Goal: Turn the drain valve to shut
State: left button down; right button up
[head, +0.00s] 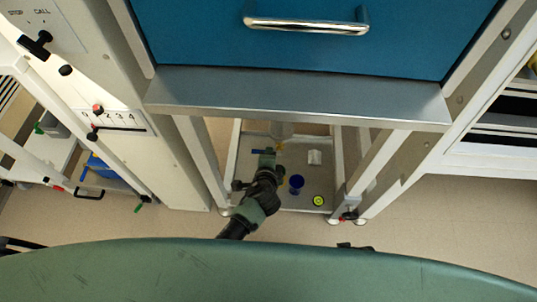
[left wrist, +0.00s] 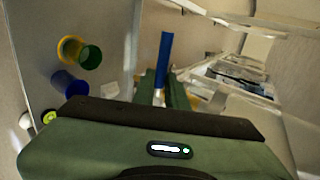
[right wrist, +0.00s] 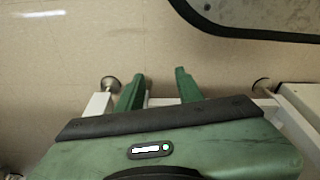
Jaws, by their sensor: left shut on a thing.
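The drain valve shows as a blue lever handle (head: 258,151) under the blue-fronted cabinet, by a clear vessel (head: 281,130). In the left wrist view the blue lever (left wrist: 164,52) stands up from between my green fingers. My left gripper (head: 267,160) reaches in low under the cabinet and is shut on the lever; its fingers also show in the left wrist view (left wrist: 172,88). The valve body is mostly hidden behind the gripper. My right gripper (right wrist: 160,84) is open and empty, with its fingers apart above the floor.
Below the cabinet is a grey tray (head: 237,150) with a blue cup (head: 296,184), a yellow-green ring (head: 318,201) and a white block (head: 314,157). Frame legs (head: 203,160) stand on either side. A steel ledge (head: 300,98) overhangs the arm.

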dwell(0.4)
pick_arm(q)
jog(key=c, duration=1.4)
grip_release()
jog(key=shift+c, duration=0.2)
